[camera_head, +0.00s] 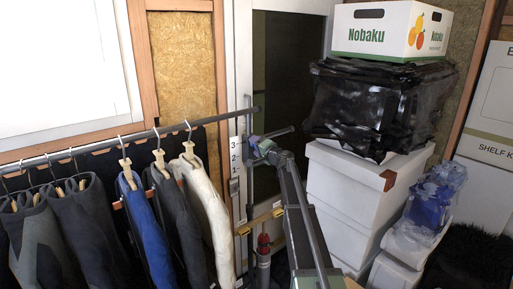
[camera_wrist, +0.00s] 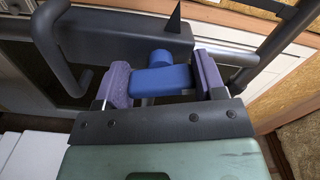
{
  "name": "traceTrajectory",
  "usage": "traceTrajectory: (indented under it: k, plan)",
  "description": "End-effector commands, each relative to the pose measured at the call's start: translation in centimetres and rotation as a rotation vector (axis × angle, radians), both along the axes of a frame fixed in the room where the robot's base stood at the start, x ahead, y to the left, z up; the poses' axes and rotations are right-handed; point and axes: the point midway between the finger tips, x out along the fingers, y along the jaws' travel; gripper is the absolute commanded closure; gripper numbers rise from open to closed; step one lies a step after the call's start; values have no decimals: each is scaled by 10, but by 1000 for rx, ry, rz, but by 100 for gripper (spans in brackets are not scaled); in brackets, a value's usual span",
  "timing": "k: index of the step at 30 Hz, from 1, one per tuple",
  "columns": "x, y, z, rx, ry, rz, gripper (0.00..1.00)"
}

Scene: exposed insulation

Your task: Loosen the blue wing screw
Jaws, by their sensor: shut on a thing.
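The blue wing screw (camera_wrist: 170,80) sits between the two purple pads of my gripper (camera_wrist: 161,76) in the wrist view. The pads press on it from left and right, and its rounded knob stands out on the far side. Behind it is a dark grey metal bar (camera_wrist: 105,32). In the head view my gripper (camera_head: 263,143) is at the right end of the clothes rail, in front of the dark door panel. The screw is too small or hidden to make out there.
Wetsuits and jackets (camera_head: 150,225) hang on the rail (camera_head: 110,143) at the left. White boxes (camera_head: 350,200) are stacked at the right, with a black wrapped bundle (camera_head: 375,105) and a Nobaku carton (camera_head: 390,30) on top. A dark curved tube (camera_wrist: 50,50) stands left of my gripper.

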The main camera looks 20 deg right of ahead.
Motion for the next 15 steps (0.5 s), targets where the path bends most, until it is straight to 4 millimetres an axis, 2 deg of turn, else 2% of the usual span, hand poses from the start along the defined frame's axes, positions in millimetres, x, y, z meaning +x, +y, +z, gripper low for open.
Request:
traceTrajectory:
  k: [6,15]
  plan:
    - [0,0,0,-115,-30,1,60]
    - [0,0,-1,-183,-48,0,60]
